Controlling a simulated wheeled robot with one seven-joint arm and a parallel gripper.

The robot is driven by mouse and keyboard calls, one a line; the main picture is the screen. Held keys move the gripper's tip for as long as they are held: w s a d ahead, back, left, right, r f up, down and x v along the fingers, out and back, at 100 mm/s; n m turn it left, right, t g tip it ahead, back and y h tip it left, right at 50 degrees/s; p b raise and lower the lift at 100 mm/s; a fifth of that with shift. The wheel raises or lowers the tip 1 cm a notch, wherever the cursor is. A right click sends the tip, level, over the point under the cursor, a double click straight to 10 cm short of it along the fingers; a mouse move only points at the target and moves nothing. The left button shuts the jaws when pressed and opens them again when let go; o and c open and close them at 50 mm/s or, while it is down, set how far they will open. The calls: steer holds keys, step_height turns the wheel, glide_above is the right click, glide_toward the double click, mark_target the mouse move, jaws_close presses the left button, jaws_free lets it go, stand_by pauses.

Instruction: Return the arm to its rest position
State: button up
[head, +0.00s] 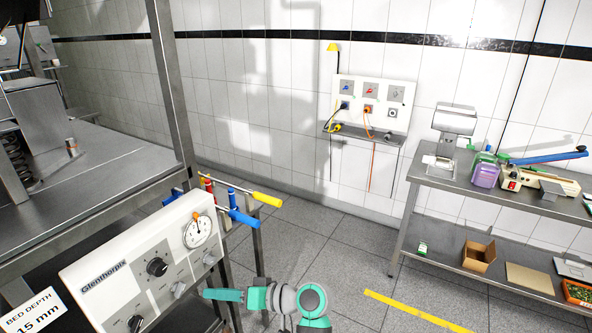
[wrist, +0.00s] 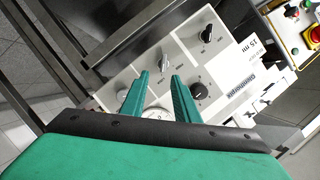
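My arm shows at the bottom of the head view, with a teal and grey wrist. My gripper (head: 208,294) points left, at the lower right edge of a white control panel (head: 130,272) marked Glenthorpix. In the wrist view the two teal fingers of my gripper (wrist: 160,77) stand apart with nothing between them. The panel (wrist: 225,72) lies beyond them, with a light knob (wrist: 163,62) just past the gap and black knobs to the right. I cannot tell whether the fingers touch the panel. The rest of my arm is out of view.
A steel machine frame (head: 176,95) stands at left, with blue and yellow handled levers (head: 240,205) behind the panel. A steel shelf table (head: 480,190) with tools is at right. Grey floor (head: 325,235) between is open, with a yellow line (head: 415,312).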

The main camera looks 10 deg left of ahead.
steer(key=s+d+f+m+t+h, duration=0.3)
steer(key=s+d+f, duration=0.15)
steer(key=f, duration=0.35)
steer(key=s+d+f+m+t+h, duration=0.3)
steer(key=s+d+f, duration=0.15)
steer(key=f, duration=0.35)
steer(key=s+d+f+m+t+h, duration=0.25)
steer(key=s+d+f+t, duration=0.2)
steer(key=f, duration=0.35)
steer(key=s+d+r+m+t+h, duration=0.15)
steer(key=s+d+h, duration=0.35)
steer(key=s+d, duration=0.65)
steer(key=s+d+r+n+t+h, duration=0.1)
steer(key=s+r+n, duration=0.2)
steer(key=s+r, duration=0.8)
steer(key=shift+s+t, duration=0.3)
steer(key=shift+s, duration=0.35)
